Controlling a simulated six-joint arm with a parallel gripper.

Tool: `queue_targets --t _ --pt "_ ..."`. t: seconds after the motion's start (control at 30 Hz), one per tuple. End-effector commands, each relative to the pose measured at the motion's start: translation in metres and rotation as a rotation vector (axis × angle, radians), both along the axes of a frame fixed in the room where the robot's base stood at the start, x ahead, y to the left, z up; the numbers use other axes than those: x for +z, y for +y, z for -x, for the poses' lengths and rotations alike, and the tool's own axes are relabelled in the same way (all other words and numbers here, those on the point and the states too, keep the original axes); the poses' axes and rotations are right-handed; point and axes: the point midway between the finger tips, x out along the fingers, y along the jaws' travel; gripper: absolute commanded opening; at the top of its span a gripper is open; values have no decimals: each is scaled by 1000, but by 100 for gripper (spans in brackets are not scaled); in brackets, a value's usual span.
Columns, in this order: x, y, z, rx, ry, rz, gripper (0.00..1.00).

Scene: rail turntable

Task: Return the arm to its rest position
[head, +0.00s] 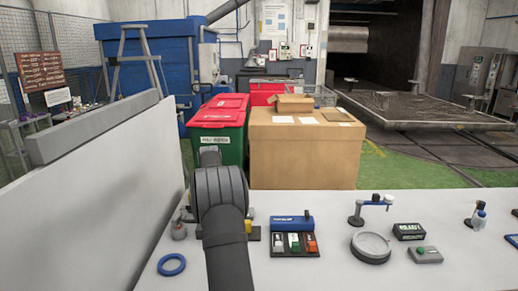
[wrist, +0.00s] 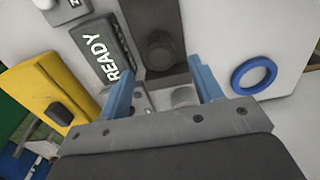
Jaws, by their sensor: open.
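My arm rises from the bottom of the head view over the left part of the white table (head: 330,260), bent at a dark grey joint. My gripper is hidden behind the arm there. In the wrist view my gripper (wrist: 158,65) has its two blue fingers spread apart, with nothing held between them. Beyond the fingers are a dark plate with a round knob (wrist: 160,50) and a box marked READY (wrist: 104,52). I cannot tell how far the fingertips are above them.
A blue ring (head: 172,264) lies left of my arm. Right of it are a blue-topped switch panel (head: 293,222), a round dial (head: 371,246), a small stand (head: 372,202) and small boxes (head: 408,231). A low white wall (head: 90,190) bounds the left. A yellow block (wrist: 48,90) shows in the wrist view.

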Motion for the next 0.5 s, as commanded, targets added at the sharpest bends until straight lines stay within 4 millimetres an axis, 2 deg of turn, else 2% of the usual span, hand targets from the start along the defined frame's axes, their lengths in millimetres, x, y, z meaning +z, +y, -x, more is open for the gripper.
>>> queue_targets --t 0.03,0.3,0.5 --pt "-11 0 0 0 2 1 60" --pt "-64 0 1 0 2 1 60" --pt "-34 0 -1 0 -4 -1 60"
